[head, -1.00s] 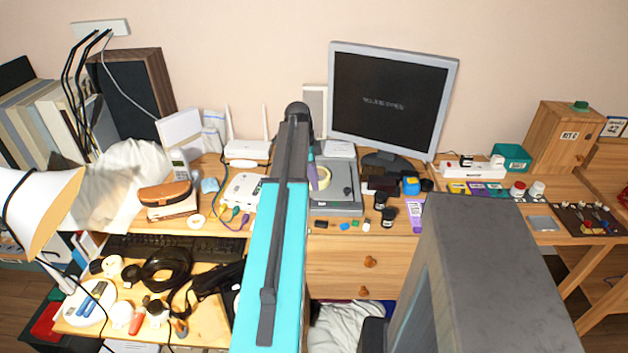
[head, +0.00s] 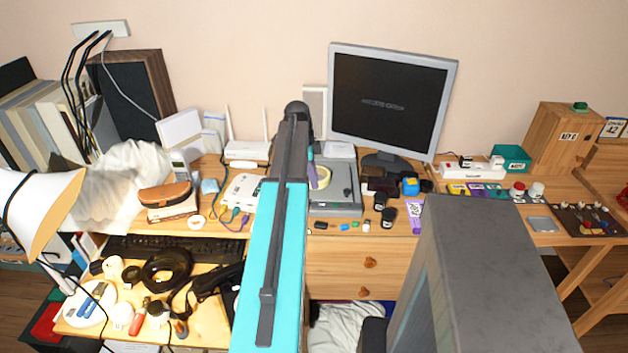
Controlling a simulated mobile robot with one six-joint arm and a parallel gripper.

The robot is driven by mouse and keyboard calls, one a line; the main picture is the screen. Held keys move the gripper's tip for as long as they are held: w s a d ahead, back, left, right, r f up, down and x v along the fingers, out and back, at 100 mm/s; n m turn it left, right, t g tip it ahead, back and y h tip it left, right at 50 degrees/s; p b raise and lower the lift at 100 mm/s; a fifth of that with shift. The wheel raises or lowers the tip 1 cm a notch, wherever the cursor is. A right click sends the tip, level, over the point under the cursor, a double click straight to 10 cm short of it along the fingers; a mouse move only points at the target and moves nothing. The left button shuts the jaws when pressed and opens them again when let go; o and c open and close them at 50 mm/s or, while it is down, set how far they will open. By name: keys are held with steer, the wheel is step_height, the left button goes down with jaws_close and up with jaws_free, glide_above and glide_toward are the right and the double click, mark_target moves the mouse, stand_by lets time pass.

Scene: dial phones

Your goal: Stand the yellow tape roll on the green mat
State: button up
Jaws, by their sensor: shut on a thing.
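The pale yellow tape roll (head: 325,177) shows as a ring over the grey flat device in the middle of the desk. My gripper (head: 313,173), mostly hidden behind my arm, has a purple finger at the roll's left side and is shut on it. I cannot tell whether the roll touches the device. A small green patch (head: 498,191), which looks like the green mat, lies in the row of coloured patches on the right part of the desk, partly hidden by small things.
The grey device (head: 345,200) lies under the roll. A monitor (head: 390,100) stands behind. Dark jars (head: 388,217) and a purple tube (head: 415,216) stand between the device and the patches. A white power strip (head: 473,171) and a teal box (head: 511,158) are behind the patches.

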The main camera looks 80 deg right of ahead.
steer(key=shift+r+p, duration=1.2)
steer(key=shift+r, duration=1)
